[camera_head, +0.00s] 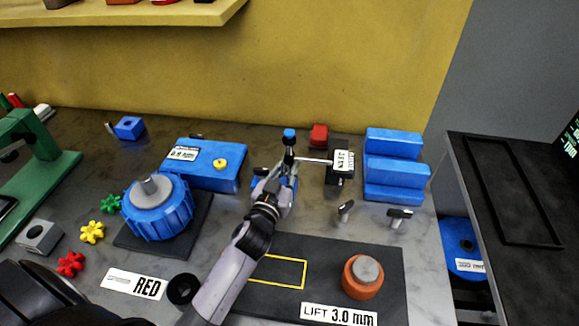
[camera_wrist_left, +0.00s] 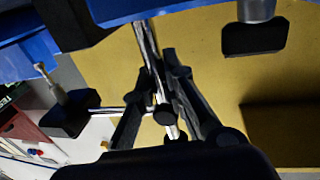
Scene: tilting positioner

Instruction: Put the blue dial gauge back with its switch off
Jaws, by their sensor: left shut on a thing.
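The blue dial gauge stands upright in the head view, with a blue cap (camera_head: 289,133) on its post. A thin silver arm (camera_head: 313,161) runs right from the post to a dark, white-labelled dial body (camera_head: 341,165). My left gripper (camera_head: 283,181) is shut on the post, above a blue base that it partly covers. In the left wrist view, my left gripper (camera_wrist_left: 168,95) closes around the silver post (camera_wrist_left: 147,45); the dial body (camera_wrist_left: 72,115) hangs off the side arm. The switch cannot be made out, nor whether the base touches the table. My right gripper is out of view.
Right of the gauge are a stepped blue block (camera_head: 395,180) and black T-handles (camera_head: 400,216). A red block (camera_head: 319,134) stands behind. A dark plate (camera_head: 385,262) carries an orange cylinder (camera_head: 362,284) and a yellow outline. A blue ribbed part (camera_head: 157,213) stands left.

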